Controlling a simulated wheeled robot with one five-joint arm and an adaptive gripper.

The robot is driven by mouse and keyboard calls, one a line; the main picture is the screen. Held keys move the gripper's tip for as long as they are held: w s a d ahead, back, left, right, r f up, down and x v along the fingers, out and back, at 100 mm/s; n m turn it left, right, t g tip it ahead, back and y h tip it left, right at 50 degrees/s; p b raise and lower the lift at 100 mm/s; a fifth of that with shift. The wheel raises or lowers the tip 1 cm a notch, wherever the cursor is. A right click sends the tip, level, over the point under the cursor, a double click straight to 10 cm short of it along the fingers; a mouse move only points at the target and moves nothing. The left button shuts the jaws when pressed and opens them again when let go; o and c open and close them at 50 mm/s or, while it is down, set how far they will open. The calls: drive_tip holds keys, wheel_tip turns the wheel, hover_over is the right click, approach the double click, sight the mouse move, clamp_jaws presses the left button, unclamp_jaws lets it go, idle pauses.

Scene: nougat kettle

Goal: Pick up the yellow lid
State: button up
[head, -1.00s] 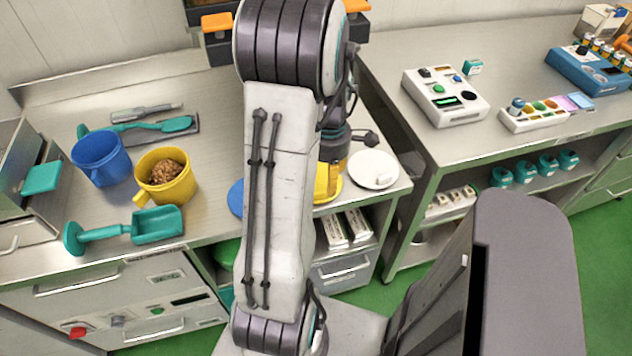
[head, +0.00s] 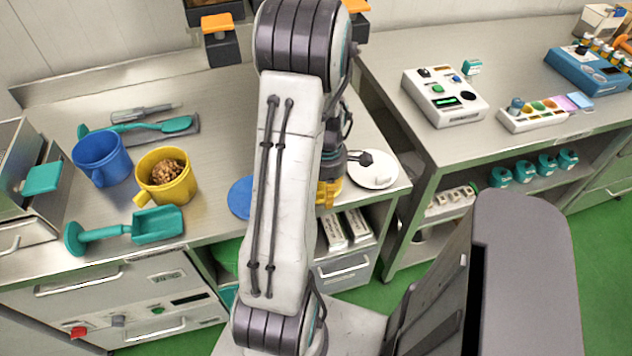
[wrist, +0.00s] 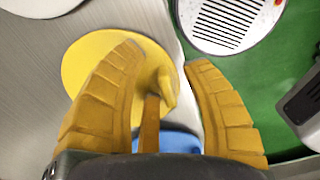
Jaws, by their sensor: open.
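The yellow lid (wrist: 88,58) is a flat disc with a raised handle, lying on the steel counter near its edge in the wrist view. My gripper (wrist: 165,60) is open above it. The right finger is over the counter's edge. I cannot tell whether a finger touches the lid. In the head view my arm hides the lid, and only a little of my gripper (head: 328,192) shows.
A blue lid (head: 240,198) and a white lid (head: 373,172) lie on either side. A blue mug (head: 102,160), a yellow mug (head: 178,188) with brown contents and a teal scoop (head: 158,225) stand further left. A gap separates this counter from the right one.

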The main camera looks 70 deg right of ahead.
clamp_jaws()
drive_tip(key=shift+r, duration=0.1)
idle(0.5)
